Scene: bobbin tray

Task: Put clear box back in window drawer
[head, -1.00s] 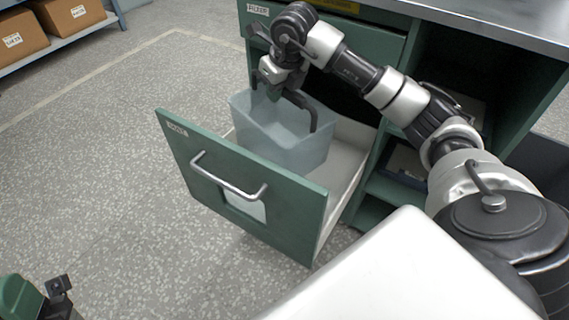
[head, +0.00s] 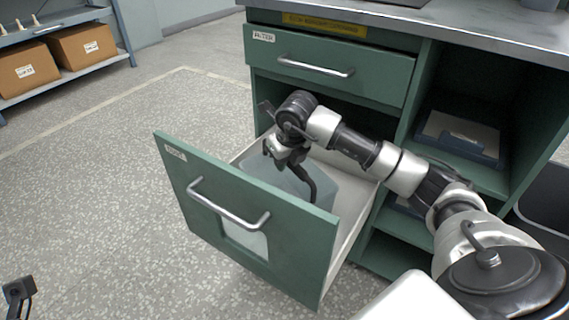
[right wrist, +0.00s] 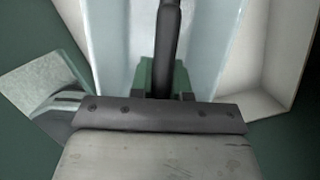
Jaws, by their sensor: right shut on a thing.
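The clear box (head: 322,184), a pale bluish see-through bin, is down inside the open window drawer (head: 238,222), mostly behind its green front. It also shows in the right wrist view (right wrist: 215,40). My right gripper (head: 290,170) is shut on the box from above, its dark fingers at the box's top. Whether the box touches the drawer floor is hidden. The drawer is pulled out and has a metal handle (head: 228,207) and a small window (head: 243,238). A dark piece at the lower left corner may be part of my left arm; the left gripper is not clearly seen.
A shut drawer (head: 325,80) sits above in the green cabinet. Open shelves at right hold a dark blue tray (head: 460,138). Cartons (head: 82,47) stand on a rack at the far left. The floor left of the drawer is clear.

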